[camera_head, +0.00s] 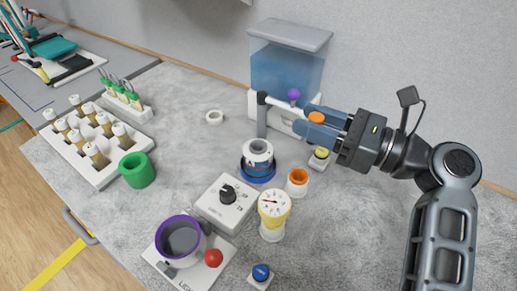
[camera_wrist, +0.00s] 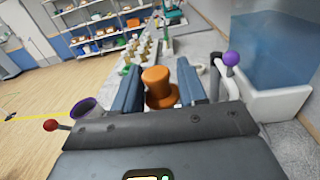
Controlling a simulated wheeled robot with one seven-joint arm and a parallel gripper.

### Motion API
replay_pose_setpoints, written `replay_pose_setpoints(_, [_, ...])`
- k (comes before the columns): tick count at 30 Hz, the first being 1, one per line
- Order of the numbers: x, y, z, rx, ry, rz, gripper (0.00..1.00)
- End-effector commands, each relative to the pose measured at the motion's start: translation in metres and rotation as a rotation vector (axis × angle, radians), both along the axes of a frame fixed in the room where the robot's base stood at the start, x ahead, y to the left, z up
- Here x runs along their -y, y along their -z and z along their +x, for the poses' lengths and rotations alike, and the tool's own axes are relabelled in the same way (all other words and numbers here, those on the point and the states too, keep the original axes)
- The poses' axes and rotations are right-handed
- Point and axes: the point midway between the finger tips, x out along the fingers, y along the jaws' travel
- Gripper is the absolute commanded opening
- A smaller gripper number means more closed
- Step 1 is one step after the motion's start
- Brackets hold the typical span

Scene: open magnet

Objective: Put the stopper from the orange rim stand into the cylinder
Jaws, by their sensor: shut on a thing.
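An orange stopper (camera_head: 316,117) is between the fingers of my gripper (camera_head: 324,123), which is shut on it and holds it up in the air. In the wrist view the stopper (camera_wrist: 158,88) is wide at the top and sits between the two blue-grey fingers. The white stand with an orange rim (camera_head: 297,183) is on the table below my gripper; no stopper shows in it. A grey and white upright cylinder (camera_head: 258,151) on a blue base stands left of that stand, below and left of my gripper. It is apart from the stopper.
A blue tank (camera_head: 285,70) with a spout and purple knob (camera_head: 294,95) is close behind my gripper. A yellow gauge (camera_head: 273,205), a dial box (camera_head: 228,202) and a purple-rimmed pot (camera_head: 178,238) stand in front.

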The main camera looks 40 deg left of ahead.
Motion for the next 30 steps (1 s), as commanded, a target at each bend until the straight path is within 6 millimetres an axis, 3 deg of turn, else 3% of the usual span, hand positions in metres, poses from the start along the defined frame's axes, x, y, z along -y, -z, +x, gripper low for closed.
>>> replay_pose_setpoints(18, [-0.108,0.068,-0.002,0.001,-0.003,0.001,0.13])
replay_pose_setpoints(26, [-0.118,0.073,-0.002,-0.001,-0.001,0.000,0.13])
replay_pose_setpoints(30, [-0.118,0.086,-0.002,0.000,-0.002,0.000,0.13])
